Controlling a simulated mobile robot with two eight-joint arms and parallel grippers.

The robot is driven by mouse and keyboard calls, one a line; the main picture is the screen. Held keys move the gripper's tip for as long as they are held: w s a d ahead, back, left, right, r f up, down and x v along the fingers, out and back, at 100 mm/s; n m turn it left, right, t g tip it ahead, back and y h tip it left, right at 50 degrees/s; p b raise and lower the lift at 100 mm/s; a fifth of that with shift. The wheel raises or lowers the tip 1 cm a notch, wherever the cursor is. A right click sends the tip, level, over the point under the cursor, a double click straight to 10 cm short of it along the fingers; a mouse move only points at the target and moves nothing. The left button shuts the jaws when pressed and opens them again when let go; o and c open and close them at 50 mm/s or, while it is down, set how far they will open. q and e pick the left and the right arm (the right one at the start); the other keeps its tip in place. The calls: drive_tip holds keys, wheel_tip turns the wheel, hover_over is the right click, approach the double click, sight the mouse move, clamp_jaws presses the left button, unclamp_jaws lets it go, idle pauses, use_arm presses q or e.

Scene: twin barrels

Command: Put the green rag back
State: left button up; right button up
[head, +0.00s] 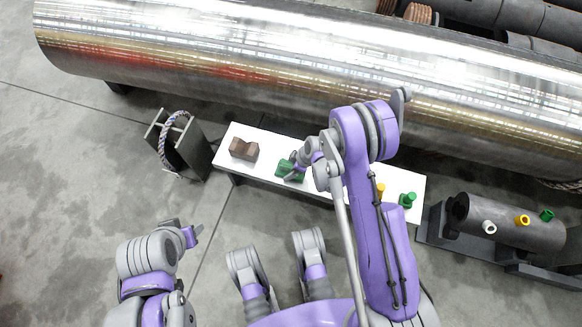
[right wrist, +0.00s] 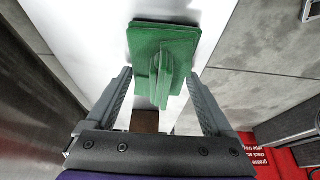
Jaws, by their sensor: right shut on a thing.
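The green rag (head: 285,171) is on the white bench top (head: 240,173), left of its middle. In the right wrist view the green rag (right wrist: 165,48) has a flat square part and a raised fold toward me. My right gripper (head: 293,170) is at the rag, shut on it; the fold lies between its fingers (right wrist: 160,88). Whether the rag is clear of the bench top I cannot tell. My left gripper (head: 199,235) hangs over the floor at lower left, apart from everything, and its jaws are too small to read.
A brown notched block (head: 244,149) is left of the rag. Yellow (head: 381,190) and green (head: 408,200) pieces stand at the bench's right end. A dark barrel with coloured plugs (head: 508,223) lies at right, a roped stand (head: 190,145) at left, a big metal cylinder (head: 260,60) behind.

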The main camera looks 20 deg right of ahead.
drive_tip(key=shift+f, duration=0.15)
drive_tip(key=o, duration=1.1)
drive_tip(key=shift+c, duration=0.2)
drive_tip(key=s+d+r+m+h+p, duration=0.1)
drive_tip(key=s+r+m, duration=0.15)
drive_tip(key=r, duration=0.65)
drive_tip(key=s+d+r+m+p, duration=0.1)
drive_tip(key=s+r, duration=0.3)
drive_tip(key=r, duration=0.5)
drive_tip(key=s+d+r+m+h+p, duration=0.1)
drive_tip(key=s+d+r+m+p, duration=0.15)
drive_tip(key=r, duration=0.55)
drive_tip(key=s+r+m+t+h, duration=0.1)
drive_tip(key=s+r+m, duration=0.4)
drive_tip(key=s, duration=0.7)
drive_tip(key=shift+s+r+t+h+b, duration=0.3)
drive_tip(key=shift+r+t+h+b, duration=0.15)
drive_tip(key=shift+r, duration=0.8)
